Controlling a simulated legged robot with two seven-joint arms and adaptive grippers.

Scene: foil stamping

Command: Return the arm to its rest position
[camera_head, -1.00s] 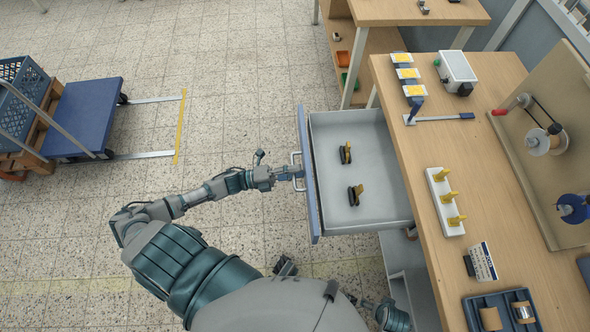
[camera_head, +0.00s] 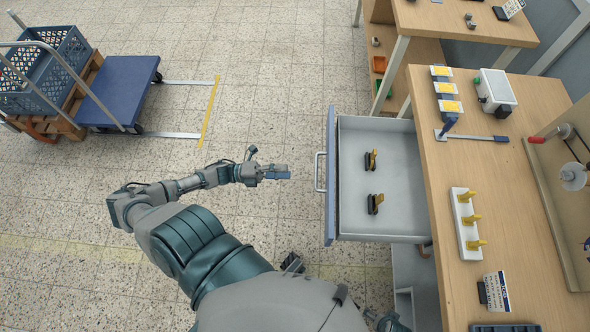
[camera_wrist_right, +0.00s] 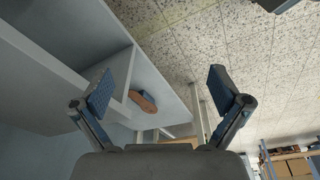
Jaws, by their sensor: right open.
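My left gripper (camera_head: 278,172) hangs over the tiled floor, to the left of the drawer handle (camera_head: 319,172) and apart from it. Whether its fingers are open or shut is too small to tell. The drawer (camera_head: 358,216) is pulled out, with a blue front and a grey inside. Two dark clamp-like items with yellow parts, one upper (camera_head: 370,160) and one lower (camera_head: 375,203), lie in it. My right gripper (camera_wrist_right: 161,88) is open, its two blue-padded fingers wide apart with nothing between them. In the head view it is mostly hidden at the bottom edge.
A wooden workbench (camera_head: 445,190) stands right of the drawer, with a white holder (camera_head: 461,236) on it. A trolley (camera_head: 123,90) stands at left; the floor between is clear. A brown oval thing (camera_wrist_right: 142,101) shows by white panels in the right wrist view.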

